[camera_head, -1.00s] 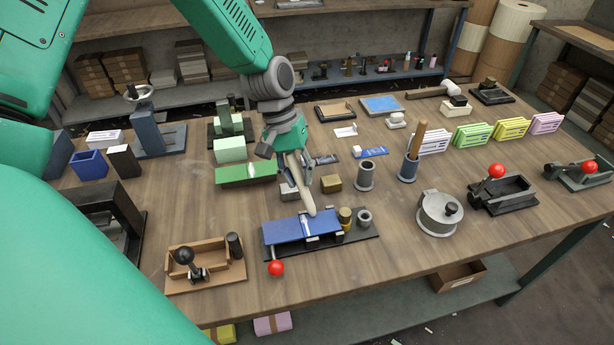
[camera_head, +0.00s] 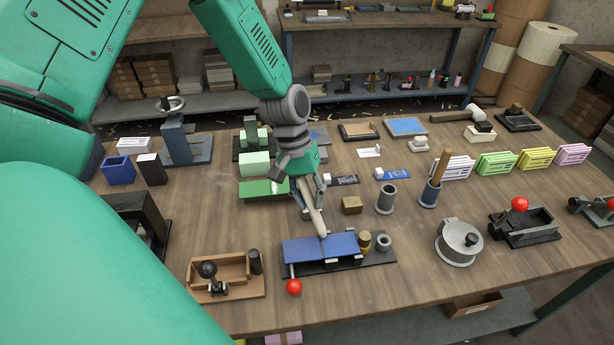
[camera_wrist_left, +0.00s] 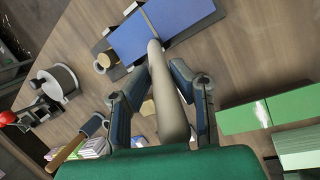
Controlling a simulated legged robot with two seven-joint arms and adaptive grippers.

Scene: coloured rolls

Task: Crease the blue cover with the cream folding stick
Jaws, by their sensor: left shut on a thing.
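The blue cover (camera_head: 304,249) lies on a dark fixture base (camera_head: 376,259) near the table's front edge. It also shows at the top of the left wrist view (camera_wrist_left: 187,14), with a thin grey line across it. My left gripper (camera_head: 311,197) is shut on the cream folding stick (camera_head: 313,212), which slants down towards the cover. The stick's tip is at the cover's back edge, near its middle; I cannot tell whether it touches. In the left wrist view the stick (camera_wrist_left: 170,100) runs between the fingers. My right gripper is not in view.
A red ball knob (camera_head: 294,287) sits in front of the fixture. A brass block (camera_head: 352,205) and a grey cup (camera_head: 386,199) stand behind it. A wooden tray (camera_head: 220,275) is to the left, a round grey pot (camera_head: 458,246) to the right.

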